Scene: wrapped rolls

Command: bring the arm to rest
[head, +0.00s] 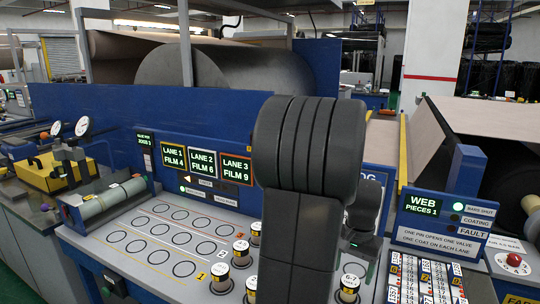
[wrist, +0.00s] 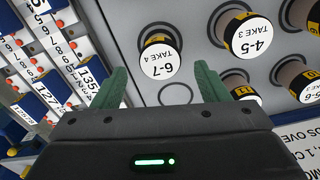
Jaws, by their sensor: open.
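My gripper (wrist: 158,80) shows in the wrist view with its two green fingers spread wide and nothing between them. An empty printed circle (wrist: 175,94) lies on the panel below, seen between the fingers. A wrapped roll labelled 6-7 TAKE 4 (wrist: 160,60) stands upright just beyond the fingertips, apart from them as far as I can see. Another roll labelled 4-5 TAKE 3 (wrist: 248,36) stands to its right.
More rolls (head: 241,253) stand on the grey panel (head: 130,215), whose left part has empty circles. A rack of numbered labels (head: 422,280) lies right of the arm. A WEB PIECES sign (head: 440,222) stands behind it. A yellow box with gauges (head: 60,172) sits at left.

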